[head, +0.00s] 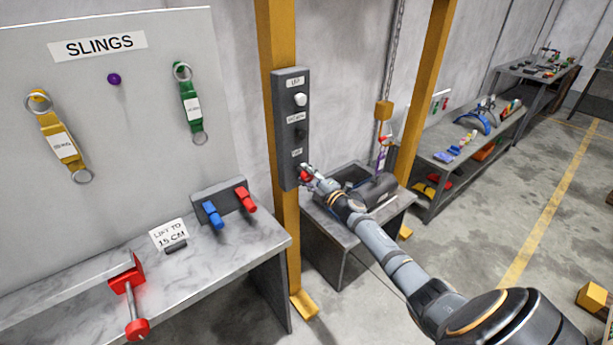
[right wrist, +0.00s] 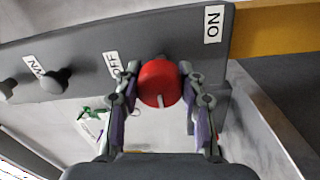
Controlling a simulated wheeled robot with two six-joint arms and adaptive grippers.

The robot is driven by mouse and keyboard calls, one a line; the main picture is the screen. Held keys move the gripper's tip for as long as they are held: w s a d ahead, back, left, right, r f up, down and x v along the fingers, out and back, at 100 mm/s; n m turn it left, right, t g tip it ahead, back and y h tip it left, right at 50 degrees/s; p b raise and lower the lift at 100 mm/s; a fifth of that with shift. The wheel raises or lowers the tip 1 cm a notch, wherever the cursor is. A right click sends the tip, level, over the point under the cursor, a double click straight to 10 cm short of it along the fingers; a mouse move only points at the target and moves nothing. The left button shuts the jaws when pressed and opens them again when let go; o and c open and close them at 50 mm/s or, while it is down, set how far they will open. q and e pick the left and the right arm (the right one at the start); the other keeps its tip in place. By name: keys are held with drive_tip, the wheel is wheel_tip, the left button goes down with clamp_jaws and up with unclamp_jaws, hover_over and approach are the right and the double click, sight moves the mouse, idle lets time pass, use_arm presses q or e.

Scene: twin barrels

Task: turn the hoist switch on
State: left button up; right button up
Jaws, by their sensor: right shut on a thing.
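The hoist switch is a round red knob with a white pointer line (right wrist: 160,85), low on a grey control panel (head: 291,120) on a yellow post. In the right wrist view it sits between an OFF label (right wrist: 113,65) and an ON label (right wrist: 213,24). Its white line points toward the bottom of that picture, at neither label. My right gripper (right wrist: 160,92) is shut on the knob, one finger on each side; in the head view the gripper (head: 307,175) covers most of it. My left gripper is not in view.
Above the knob the panel carries a white button (head: 300,99) and a dark button (head: 300,132). A sling board (head: 120,130) and bench (head: 215,262) stand left. A low table (head: 330,228) with a dark cylinder (head: 376,188) is behind my right arm. Open floor lies right.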

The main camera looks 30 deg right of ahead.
drive_tip(key=o, duration=1.2)
drive_tip(key=s, duration=0.8)
drive_tip(key=s+d, duration=0.1)
drive_tip(key=s, duration=0.3)
drive_tip(key=shift+f, duration=0.25)
drive_tip(key=shift+f, duration=0.1)
